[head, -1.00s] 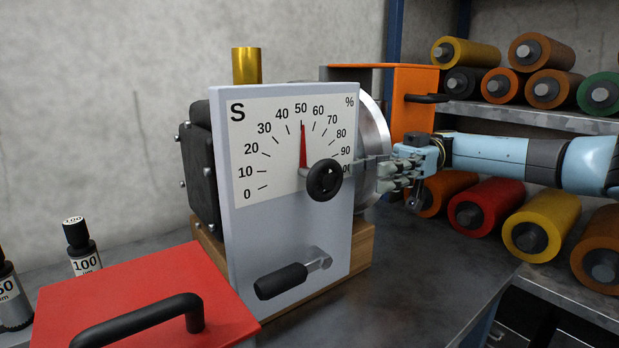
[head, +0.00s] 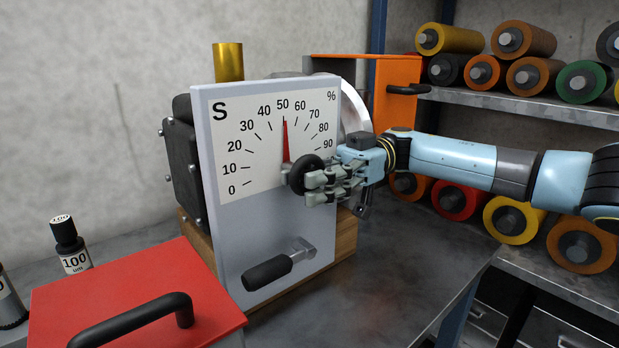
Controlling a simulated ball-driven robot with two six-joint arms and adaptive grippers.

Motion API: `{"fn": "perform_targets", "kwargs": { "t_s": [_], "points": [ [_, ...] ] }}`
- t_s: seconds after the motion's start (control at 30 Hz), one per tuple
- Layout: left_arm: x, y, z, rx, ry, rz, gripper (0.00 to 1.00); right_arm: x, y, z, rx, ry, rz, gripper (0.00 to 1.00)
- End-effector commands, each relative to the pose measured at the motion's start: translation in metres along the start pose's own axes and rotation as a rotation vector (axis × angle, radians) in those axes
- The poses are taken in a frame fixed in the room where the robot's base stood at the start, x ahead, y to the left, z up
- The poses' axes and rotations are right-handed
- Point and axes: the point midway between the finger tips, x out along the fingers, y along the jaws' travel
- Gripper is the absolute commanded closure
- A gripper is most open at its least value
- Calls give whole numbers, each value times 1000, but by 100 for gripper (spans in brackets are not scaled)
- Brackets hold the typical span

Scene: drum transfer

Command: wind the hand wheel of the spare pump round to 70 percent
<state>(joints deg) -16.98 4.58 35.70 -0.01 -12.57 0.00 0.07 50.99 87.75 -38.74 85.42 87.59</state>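The spare pump's grey front panel (head: 225,225) carries a white dial (head: 255,150) marked S and %, scaled from 0 upward. Its red needle (head: 285,140) points at about 50. The small black hand wheel (head: 300,170) sits at the dial's lower right. My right gripper (head: 318,187) comes in from the right with its fingers at the wheel's right and lower side, covering part of it and the end of the scale. I cannot tell whether the fingers are closed on the wheel or only beside it. My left gripper is not in view.
A black-handled crank (head: 275,268) juts from the lower panel. A red lid (head: 120,295) with a black handle is at front left, by small black-capped weights (head: 68,240). An orange box (head: 398,90) and a shelf of coloured drums (head: 520,110) stand behind right. Bench space right of the pump is clear.

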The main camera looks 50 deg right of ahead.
Motion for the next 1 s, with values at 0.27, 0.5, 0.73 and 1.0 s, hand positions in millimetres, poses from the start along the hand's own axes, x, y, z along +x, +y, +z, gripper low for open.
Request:
{"fn": "perform_targets", "kwargs": {
  "t_s": [0.27,0.5,0.73,1.0],
  "points": [
    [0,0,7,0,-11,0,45,0,0,0,0,0,0,100],
    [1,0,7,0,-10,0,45,0,0,0,0,7,0,100],
    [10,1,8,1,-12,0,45,0,0,3,2,82,2,100],
    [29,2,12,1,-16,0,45,2,0,5,2,280,2,100]
  ]
}}
